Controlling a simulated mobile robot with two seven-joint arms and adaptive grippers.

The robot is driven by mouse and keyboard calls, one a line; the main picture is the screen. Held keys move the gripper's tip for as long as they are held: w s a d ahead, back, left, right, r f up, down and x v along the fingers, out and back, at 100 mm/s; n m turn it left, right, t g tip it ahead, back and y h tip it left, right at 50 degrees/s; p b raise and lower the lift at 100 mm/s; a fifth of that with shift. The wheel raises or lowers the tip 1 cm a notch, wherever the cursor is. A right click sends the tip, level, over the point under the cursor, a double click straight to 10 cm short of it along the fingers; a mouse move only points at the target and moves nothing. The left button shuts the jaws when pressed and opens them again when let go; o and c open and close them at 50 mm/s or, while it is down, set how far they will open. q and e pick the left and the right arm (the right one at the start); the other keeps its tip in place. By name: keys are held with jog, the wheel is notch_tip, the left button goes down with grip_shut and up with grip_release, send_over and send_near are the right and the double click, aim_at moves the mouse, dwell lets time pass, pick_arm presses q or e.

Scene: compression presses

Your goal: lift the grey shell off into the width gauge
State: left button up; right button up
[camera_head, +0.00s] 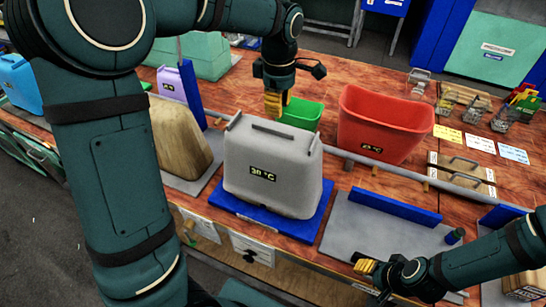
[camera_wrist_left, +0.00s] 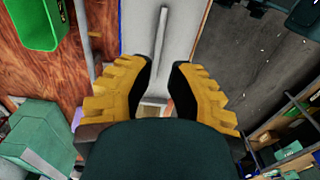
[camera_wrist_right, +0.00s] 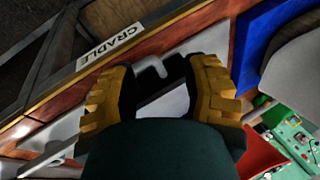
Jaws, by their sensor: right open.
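The grey shell (camera_head: 262,200), labelled 30 °C, stands upright on a blue base (camera_head: 307,228) at the bench's middle. A raised bar runs along its top. My left gripper (camera_head: 274,104) points down just behind and above this top. In the left wrist view its fingers (camera_wrist_left: 158,75) are apart, with the shell's grey top and bar (camera_wrist_left: 163,45) beyond them; contact cannot be told. My right gripper (camera_head: 368,267) is open and empty, low at the front edge of a grey plate (camera_head: 365,232) with a blue fence. I cannot tell which fixture is the width gauge.
A red bin (camera_head: 380,125) and a green bin (camera_head: 302,114) stand behind the shell. A tan shell (camera_head: 178,138) and a purple container (camera_head: 172,84) stand to its left. A rail (camera_head: 350,157) crosses behind. A CRADLE label (camera_wrist_right: 110,45) is on the bench edge. The grey plate is mostly clear.

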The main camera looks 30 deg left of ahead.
aim_at(276, 130)
pick_arm(q)
jog(key=f, duration=0.2)
jog(key=shift+w+f, duration=0.2)
jog(key=shift+f, duration=0.15)
jog(key=shift+s+f, duration=0.15)
jog(key=shift+f, duration=0.65)
jog(key=f, duration=0.4)
jog(key=shift+a+f, duration=0.1)
jog(key=shift+a, duration=0.15)
grip_shut()
